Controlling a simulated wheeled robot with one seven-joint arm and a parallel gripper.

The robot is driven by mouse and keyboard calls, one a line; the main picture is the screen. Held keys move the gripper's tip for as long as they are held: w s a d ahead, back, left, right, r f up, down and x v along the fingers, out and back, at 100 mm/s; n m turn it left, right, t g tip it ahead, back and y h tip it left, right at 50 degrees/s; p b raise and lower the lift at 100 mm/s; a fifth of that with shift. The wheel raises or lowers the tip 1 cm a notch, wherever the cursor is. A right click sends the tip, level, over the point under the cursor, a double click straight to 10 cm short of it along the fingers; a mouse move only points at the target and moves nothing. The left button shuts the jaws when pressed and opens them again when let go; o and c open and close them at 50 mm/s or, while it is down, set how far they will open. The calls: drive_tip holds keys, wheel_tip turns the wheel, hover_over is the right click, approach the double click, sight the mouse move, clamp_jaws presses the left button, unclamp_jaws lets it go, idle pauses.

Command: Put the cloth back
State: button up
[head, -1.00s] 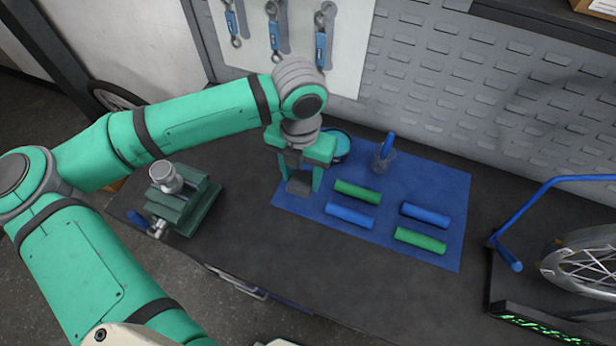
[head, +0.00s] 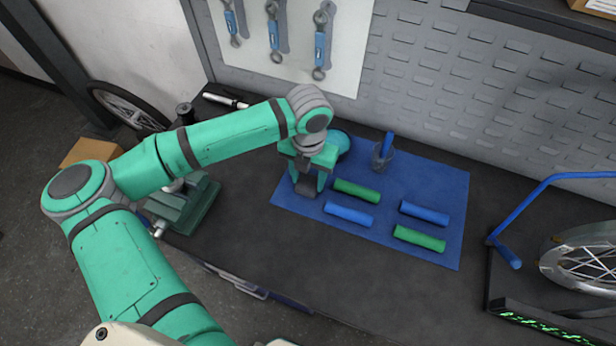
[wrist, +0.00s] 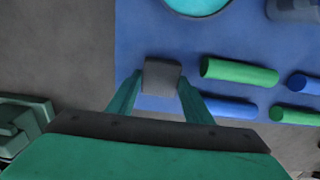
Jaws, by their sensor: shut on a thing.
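A small grey folded cloth (head: 306,189) is between the fingers of my gripper (head: 308,180), over the left part of the blue mat (head: 380,252). In the wrist view the cloth (wrist: 161,76) sits between the two green fingertips of my gripper (wrist: 160,84), with the mat (wrist: 133,30) around and under it. My gripper is shut on the cloth and points down. I cannot tell whether the cloth touches the mat or hangs just above it.
On the mat lie two green rolls (head: 357,191) (head: 420,238) and two blue rolls (head: 349,215) (head: 425,213). A teal bowl (head: 343,140) and a cup with a blue tool (head: 383,156) stand behind. A green vise (head: 190,210) is left; a wheel (head: 585,262) is right.

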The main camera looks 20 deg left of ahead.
sight(308, 182)
drive_tip(key=shift+f, duration=0.15)
drive_tip(key=o, duration=1)
wheel_tip(308, 182, up, 12)
drive_tip(key=shift+r, duration=0.15)
idle(0.3)
